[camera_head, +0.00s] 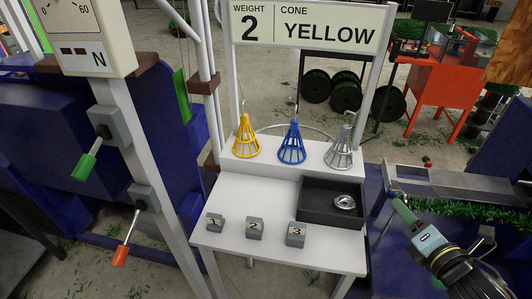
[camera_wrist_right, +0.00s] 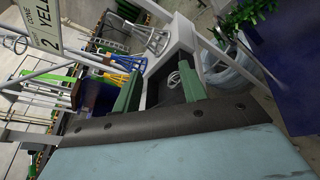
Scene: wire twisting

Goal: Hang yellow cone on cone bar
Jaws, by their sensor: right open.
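The yellow cone (camera_head: 246,142), an open cage shape with a hook on top, stands at the left of the white raised shelf (camera_head: 272,167). My right gripper (camera_head: 398,203) is at the right, beyond the table's right side and well apart from the yellow cone. In the right wrist view its green fingers (camera_wrist_right: 160,90) are spread with nothing held between them. Which part is the cone bar I cannot tell. My left gripper is not in view.
A blue cone (camera_head: 291,149) and a silver cone (camera_head: 339,154) stand right of the yellow one. A black tray (camera_head: 318,208) holds a silvery item (camera_head: 344,202). Several numbered grey blocks (camera_head: 255,229) sit in front. A sign (camera_head: 308,24) reads weight 2, cone yellow.

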